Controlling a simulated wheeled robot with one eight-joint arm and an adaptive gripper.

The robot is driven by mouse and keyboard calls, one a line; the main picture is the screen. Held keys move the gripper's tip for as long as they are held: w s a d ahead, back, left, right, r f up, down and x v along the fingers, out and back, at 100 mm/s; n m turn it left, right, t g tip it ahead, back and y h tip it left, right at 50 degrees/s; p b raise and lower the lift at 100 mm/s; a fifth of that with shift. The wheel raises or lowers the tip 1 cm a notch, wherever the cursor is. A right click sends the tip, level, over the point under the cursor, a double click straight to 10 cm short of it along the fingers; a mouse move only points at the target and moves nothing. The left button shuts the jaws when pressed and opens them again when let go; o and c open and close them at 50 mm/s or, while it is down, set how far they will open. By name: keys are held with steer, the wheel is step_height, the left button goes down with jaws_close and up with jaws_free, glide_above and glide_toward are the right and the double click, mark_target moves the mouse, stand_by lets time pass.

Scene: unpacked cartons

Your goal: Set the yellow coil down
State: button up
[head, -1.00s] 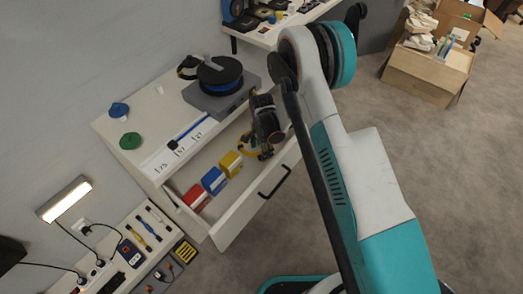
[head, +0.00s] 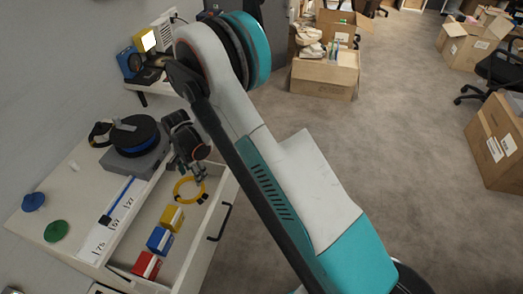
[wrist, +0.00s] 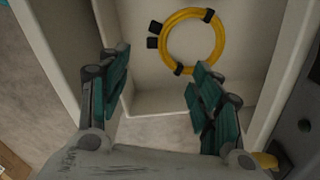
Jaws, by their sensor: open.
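The yellow coil (head: 176,190) lies in the open drawer (head: 196,240), at the end away from the coloured boxes. In the wrist view the yellow coil (wrist: 219,48) is a flat ring with black clips, lying on the pale drawer floor. My gripper (head: 199,178) is over the drawer, right by the coil. In the wrist view my gripper (wrist: 160,62) has its two teal fingers spread wide with nothing between them. The coil is beyond the fingertips and apart from them in that view.
A yellow box (head: 172,217), a blue box (head: 159,240) and a red box (head: 146,264) stand in the drawer. On the cabinet top are a black spool (head: 134,134) on a grey base and green (head: 56,231) and blue (head: 33,201) discs. Cartons (head: 325,75) stand on the floor behind.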

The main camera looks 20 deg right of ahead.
steer(key=s+d+r+n+t, duration=0.1)
steer(key=s+d+r+n, duration=0.2)
steer(key=r, duration=0.6)
steer(key=s+d+r+t, duration=0.1)
steer(key=s+d+r, duration=0.25)
steer(key=r, duration=0.55)
steer(key=s+d+r+n+t, duration=0.15)
steer(key=d+r, duration=0.25)
steer(key=r, duration=0.5)
steer(key=s+d+r+n+t, duration=0.1)
steer(key=s+d+r+n, duration=0.1)
steer(key=s, duration=0.5)
steer(key=s+d+r+n+t, duration=0.1)
steer(key=s+d+r+n, duration=0.1)
steer(key=s, duration=0.4)
steer(key=s+d+r+n+t, duration=0.1)
steer(key=s+d+r+n, duration=0.2)
steer(key=s, duration=0.4)
steer(key=shift+s+d, duration=0.3)
steer(key=shift+d, duration=0.5)
steer(key=shift+t, duration=0.25)
